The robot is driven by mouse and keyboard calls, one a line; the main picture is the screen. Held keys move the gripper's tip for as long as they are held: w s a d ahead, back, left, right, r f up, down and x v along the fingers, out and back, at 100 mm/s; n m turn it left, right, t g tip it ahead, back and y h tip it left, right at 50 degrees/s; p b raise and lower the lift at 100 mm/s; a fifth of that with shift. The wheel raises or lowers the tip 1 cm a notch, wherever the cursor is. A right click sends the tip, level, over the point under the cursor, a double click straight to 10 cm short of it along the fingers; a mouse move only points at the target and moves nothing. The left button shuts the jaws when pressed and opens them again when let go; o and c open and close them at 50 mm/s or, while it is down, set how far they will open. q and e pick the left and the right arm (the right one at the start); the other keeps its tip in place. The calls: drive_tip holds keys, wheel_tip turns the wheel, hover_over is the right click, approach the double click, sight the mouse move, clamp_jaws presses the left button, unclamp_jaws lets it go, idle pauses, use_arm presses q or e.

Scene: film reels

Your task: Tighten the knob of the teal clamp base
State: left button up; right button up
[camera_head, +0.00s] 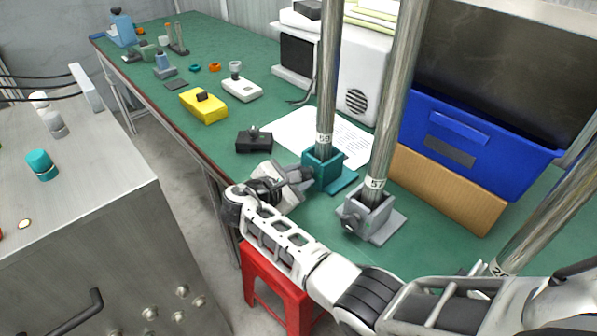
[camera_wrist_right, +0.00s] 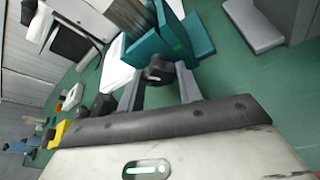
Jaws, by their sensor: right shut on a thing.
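The teal clamp base (camera_head: 341,183) stands on the green table with a metal pole upright in it, tagged 59. It also shows in the right wrist view (camera_wrist_right: 150,50), at the top middle. Its dark knob (camera_wrist_right: 158,74) sits on the side facing my gripper. My right gripper (camera_head: 296,181) reaches in from the lower right and is shut on the knob, with one finger on each side of it in the right wrist view (camera_wrist_right: 160,88). In the head view the gripper hides most of the knob. My left gripper is not in view.
A grey clamp base (camera_head: 372,218) with another pole stands close to the right. A blue crate (camera_head: 475,140) and cardboard box (camera_head: 446,190) are behind. A black box (camera_head: 253,141) and yellow box (camera_head: 203,106) lie further left. A red stool (camera_head: 278,286) stands below the table edge.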

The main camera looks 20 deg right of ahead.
drive_tip(key=shift+m+t, duration=0.5)
drive_tip(key=shift+m, duration=0.2)
drive_tip(key=o, duration=1)
